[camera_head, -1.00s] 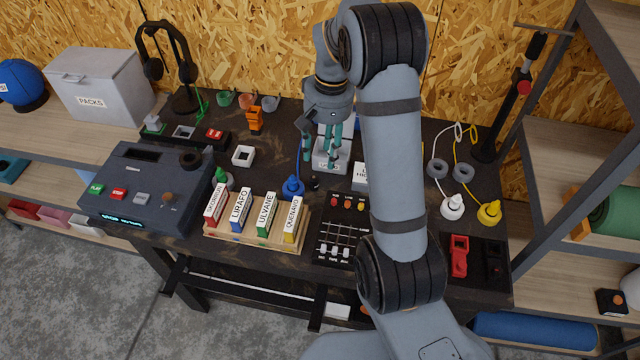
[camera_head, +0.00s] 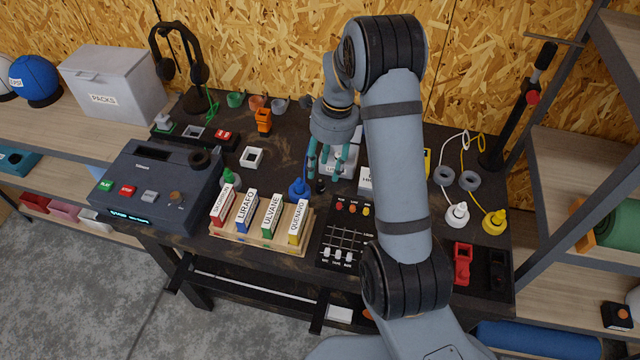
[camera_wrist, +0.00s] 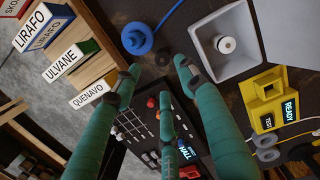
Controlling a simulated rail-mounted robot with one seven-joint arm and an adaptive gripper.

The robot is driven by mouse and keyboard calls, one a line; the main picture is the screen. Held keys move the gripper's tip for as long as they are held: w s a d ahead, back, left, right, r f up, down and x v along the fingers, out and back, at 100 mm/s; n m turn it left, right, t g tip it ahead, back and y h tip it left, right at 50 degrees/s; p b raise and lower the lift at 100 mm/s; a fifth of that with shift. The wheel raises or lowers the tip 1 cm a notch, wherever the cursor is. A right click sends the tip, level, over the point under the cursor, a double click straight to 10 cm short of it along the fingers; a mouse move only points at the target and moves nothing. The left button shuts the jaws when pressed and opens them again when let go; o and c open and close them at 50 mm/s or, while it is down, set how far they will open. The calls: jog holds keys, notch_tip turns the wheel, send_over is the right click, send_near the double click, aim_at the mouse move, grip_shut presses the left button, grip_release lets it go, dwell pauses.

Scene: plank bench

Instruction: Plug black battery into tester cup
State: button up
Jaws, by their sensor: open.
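A small black cylinder (camera_head: 320,186), which looks like the black battery, stands on the bench by the blue cone. It also shows in the wrist view (camera_wrist: 163,58) as a dark round shape between the spread fingers. My gripper (camera_head: 324,172) is open and empty, with teal fingers just behind and above the cylinder. In the wrist view my gripper (camera_wrist: 157,78) has its fingertips apart. A yellow tester (camera_wrist: 268,97) with a dark opening and a lit READY display is at the right; in the head view only its edge (camera_head: 427,163) shows past my arm.
A grey-white square tray (camera_wrist: 223,45) with a white round piece lies close to my fingers. The blue cone (camera_head: 298,189), labelled cards in a wooden rack (camera_head: 258,235) and a slider panel (camera_head: 345,230) stand near. White and yellow cones (camera_head: 494,221) are at the right.

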aim_at(321, 180)
jog(key=shift+w+a+f+p, duration=0.15)
jog(key=shift+f+p, duration=0.3)
jog(key=shift+f, duration=0.55)
jog(key=shift+w+a+f+p, duration=0.15)
jog(key=shift+f+p, duration=0.25)
jog(key=shift+f, duration=0.55)
jog(key=shift+w+a+f+p, duration=0.15)
jog(key=shift+f+p, duration=0.3)
jog(key=shift+f, duration=0.55)
jog(key=shift+s, duration=0.1)
jog(key=shift+c, duration=0.8)
grip_shut()
